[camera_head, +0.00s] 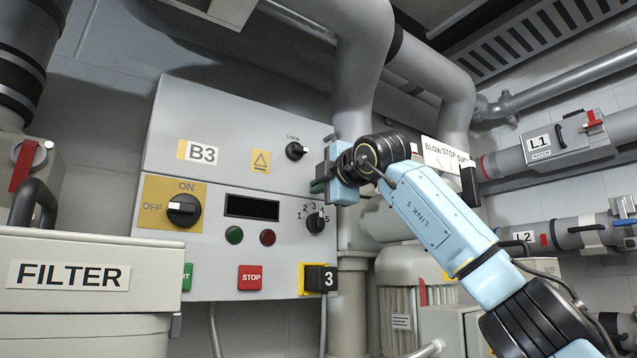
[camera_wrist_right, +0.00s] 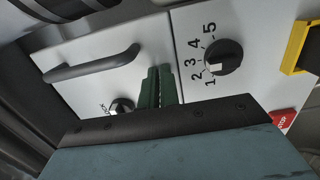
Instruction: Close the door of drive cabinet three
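The grey drive cabinet (camera_head: 215,222) stands in the middle of the head view, with a B3 label and a black tag marked 3. Its upper panel (camera_head: 225,125) carries the LOCK knob (camera_head: 296,151), which also shows in the right wrist view (camera_wrist_right: 122,106). That view shows a dark bar handle (camera_wrist_right: 92,66) on this panel. A thin seam separates it from the dial panel below; I cannot tell if it is fully flush. My right gripper (camera_head: 318,187) is at the cabinet's right side. Its green fingers (camera_wrist_right: 158,88) look together and empty, beside the knob and handle. My left gripper is out of view.
A FILTER box (camera_head: 70,276) with a dark handle stands at the lower left. Large grey pipes (camera_head: 360,60) rise behind the cabinet's right side. Pipes with hatches L1 (camera_head: 565,142) and L2 (camera_head: 560,236) run along the right. A BLOW STOP sign (camera_head: 445,154) hangs behind my right arm.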

